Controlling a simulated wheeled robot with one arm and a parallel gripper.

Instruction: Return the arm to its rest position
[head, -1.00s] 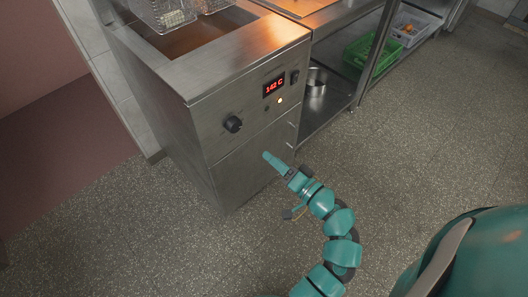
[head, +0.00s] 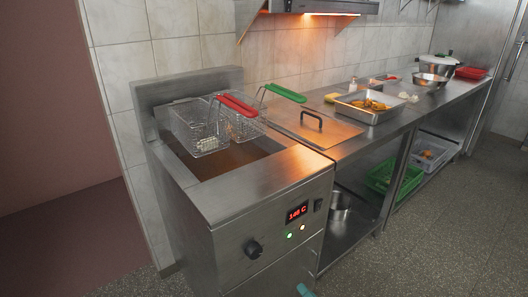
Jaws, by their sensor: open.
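Only a small teal tip of my gripper (head: 305,290) shows at the bottom edge of the head view, in front of the fryer's front panel. Nothing is seen held at it. The rest of my arm is out of frame below, so its pose is hidden.
Two wire baskets, one with a red handle (head: 236,104) and one with a green handle (head: 286,93), sit over the fryer's back. A steel counter (head: 405,115) runs right, with a food tray (head: 350,112). A green crate (head: 384,178) is below. Floor at right is clear.

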